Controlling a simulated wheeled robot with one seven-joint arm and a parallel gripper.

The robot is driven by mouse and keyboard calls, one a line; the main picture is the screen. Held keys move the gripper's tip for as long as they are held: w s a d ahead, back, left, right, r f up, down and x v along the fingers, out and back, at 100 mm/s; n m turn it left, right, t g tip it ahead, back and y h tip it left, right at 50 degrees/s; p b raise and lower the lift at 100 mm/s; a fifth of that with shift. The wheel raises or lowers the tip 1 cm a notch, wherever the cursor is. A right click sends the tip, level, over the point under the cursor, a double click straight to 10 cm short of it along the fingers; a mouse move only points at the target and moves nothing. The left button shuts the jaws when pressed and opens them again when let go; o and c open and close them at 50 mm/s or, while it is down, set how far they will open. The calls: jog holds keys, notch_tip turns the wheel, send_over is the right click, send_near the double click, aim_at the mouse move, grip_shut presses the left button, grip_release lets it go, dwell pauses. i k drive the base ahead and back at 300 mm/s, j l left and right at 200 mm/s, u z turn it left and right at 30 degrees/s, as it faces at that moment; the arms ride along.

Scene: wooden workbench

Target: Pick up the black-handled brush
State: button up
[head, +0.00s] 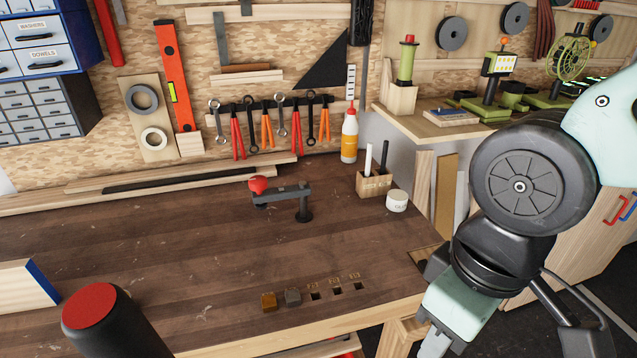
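A small wooden holder (374,184) stands toward the back right of the workbench, with two thin upright sticks in it. One stick is black (384,157) and the other is white (368,158). The black one may be the handle of the black-handled brush. No bristles show, so I cannot tell for sure. My arm comes down the right side of the picture, right of and nearer than the holder, and leaves at the bottom edge.
A white jar (397,200) stands just right of the holder, and a glue bottle (349,135) stands behind it. A dark clamp-like tool with a red knob (258,184) is left of it. The middle of the workbench (190,250) is clear.

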aim_at(384, 161)
jog(key=u, duration=1.8)
jog(key=z, duration=1.75)
jog(key=k, duration=0.1)
jog(key=k+u, duration=0.3)
jog(key=k+j+u, duration=0.15)
jog(key=u, duration=0.15)
jog(key=l+u, duration=0.2)
jog(key=u, duration=0.2)
jog(key=l+u, duration=0.2)
jog(key=u, duration=0.2)
jog(key=l+u, duration=0.2)
jog(key=u, duration=0.2)
jog(key=l+u, duration=0.35)
jog(key=k+l, duration=0.1)
jog(key=l, duration=0.95)
jog(key=k+l, duration=0.15)
jog(key=l, duration=0.85)
jog(key=k+l, duration=0.15)
jog(key=l, duration=0.35)
jog(key=k+l, duration=0.1)
jog(key=l, duration=0.45)
